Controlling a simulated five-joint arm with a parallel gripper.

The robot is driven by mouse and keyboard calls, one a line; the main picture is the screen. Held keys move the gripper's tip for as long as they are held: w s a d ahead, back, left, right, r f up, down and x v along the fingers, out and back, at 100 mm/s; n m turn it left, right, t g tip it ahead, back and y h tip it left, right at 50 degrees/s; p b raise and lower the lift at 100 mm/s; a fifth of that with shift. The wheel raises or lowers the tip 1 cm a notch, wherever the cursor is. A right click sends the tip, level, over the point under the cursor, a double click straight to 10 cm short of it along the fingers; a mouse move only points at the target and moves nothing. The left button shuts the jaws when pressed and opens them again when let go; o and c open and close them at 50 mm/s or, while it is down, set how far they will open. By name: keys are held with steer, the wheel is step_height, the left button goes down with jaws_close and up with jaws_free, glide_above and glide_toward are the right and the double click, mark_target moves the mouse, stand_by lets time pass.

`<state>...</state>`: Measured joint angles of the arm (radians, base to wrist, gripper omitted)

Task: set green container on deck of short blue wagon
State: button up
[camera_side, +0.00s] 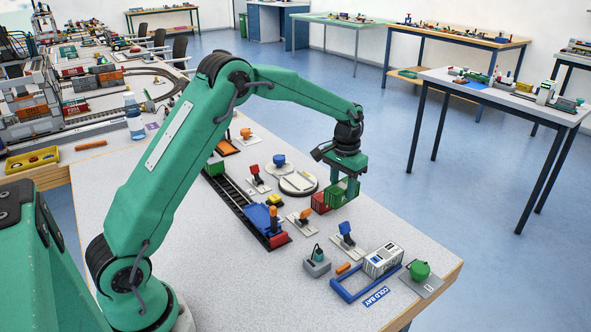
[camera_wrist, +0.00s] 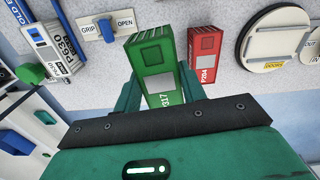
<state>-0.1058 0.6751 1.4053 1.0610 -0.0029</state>
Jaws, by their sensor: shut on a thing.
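The green container (camera_side: 343,192) is between the fingers of my gripper (camera_side: 345,181), which is shut on it. In the wrist view the green container (camera_wrist: 152,58) shows its top and the marking P317, with one finger along each side. It looks raised a little, but its gap to the table is hard to tell. The short blue wagon (camera_side: 259,216) stands near the front end of the dark track, left of my gripper in the side view. The wagon is not in the wrist view.
A red container (camera_side: 320,203), also in the wrist view (camera_wrist: 206,44), stands close beside the green one. A round turntable (camera_side: 298,184) and several lever plates lie between gripper and track. A blue bay frame (camera_side: 349,290) holds a white container (camera_side: 382,260).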

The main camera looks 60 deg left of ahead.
steer(key=s+a+r+n, duration=0.1)
steer(key=s+a+n, duration=0.4)
steer(key=s+n, duration=0.3)
steer(key=s+a+r+n, duration=0.2)
steer(key=s+a+n, duration=0.4)
steer(key=s+n, duration=0.2)
steer(key=s, duration=0.2)
steer(key=shift+s+n, duration=0.4)
steer(key=shift+f, duration=0.1)
steer(key=shift+f, duration=2.75)
steer(key=shift+f, duration=0.75)
steer(key=o, duration=1)
steer(key=shift+r, duration=0.1)
